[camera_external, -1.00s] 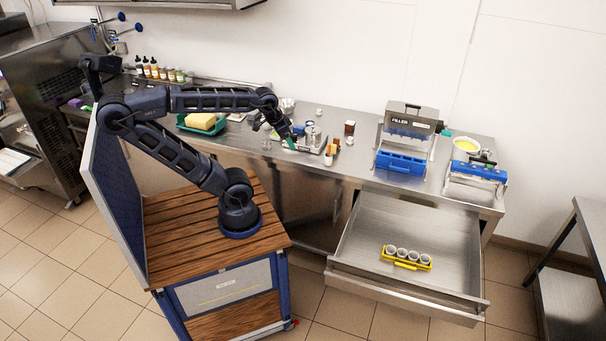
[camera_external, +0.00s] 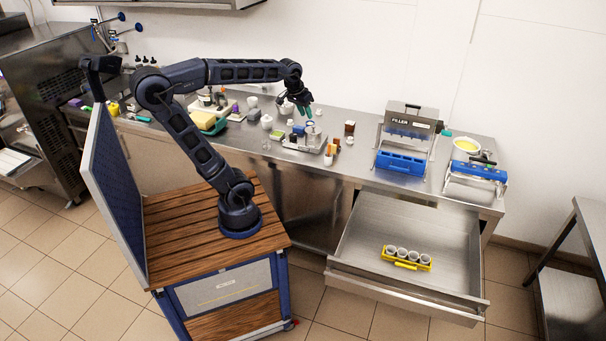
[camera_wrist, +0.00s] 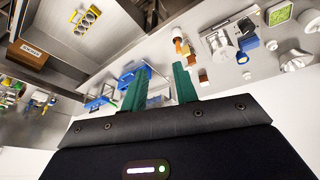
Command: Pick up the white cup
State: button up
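Several small white cups sit in a yellow holder (camera_external: 407,264) inside the open drawer; the holder also shows in the wrist view (camera_wrist: 83,20). On the counter, small white vessels stand left of my gripper, one at the back (camera_external: 253,102) and one nearer (camera_external: 267,121). I cannot tell which is the task's cup. In the wrist view a white cone-shaped piece (camera_wrist: 295,58) lies at the right. My gripper (camera_external: 308,112) is above the counter, over a metal device. In the wrist view its green fingers (camera_wrist: 161,72) are apart with nothing held between them.
The metal device (camera_external: 305,142) stands below my gripper, with small brown bottles beside it. A filler machine (camera_external: 405,135) and a blue-fronted unit (camera_external: 478,171) stand to the right. The open drawer (camera_external: 365,230) juts out in front.

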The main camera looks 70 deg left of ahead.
jog(key=w+a+r+n, duration=0.2)
jog(key=w+a+n, duration=0.1)
jog(key=w+a, duration=0.5)
jog(key=w+a+r+n, duration=0.25)
jog(key=w+a, duration=0.35)
jog(key=a, duration=0.5)
jog(key=w+a+f+n+g, duration=0.1)
jog(key=a+f+n, duration=0.2)
jog(key=a, duration=0.9)
jog(key=w+a+f+n, duration=0.1)
jog(key=a+f+n, duration=0.2)
jog(key=a, duration=0.9)
jog(key=w+a+f+n+g, duration=0.1)
jog(key=a+f+n, duration=0.2)
jog(key=a, duration=0.8)
jog(key=n+g, duration=0.1)
jog(key=n, duration=0.8)
send_over(251, 103)
notch_tip(251, 103, down, 21)
jog(key=shift+m, duration=0.25)
notch_tip(251, 103, down, 5)
jog(key=shift+r, duration=0.1)
jog(key=shift+a+f, duration=0.2)
jog(key=shift+f, duration=2.35)
grip_shut()
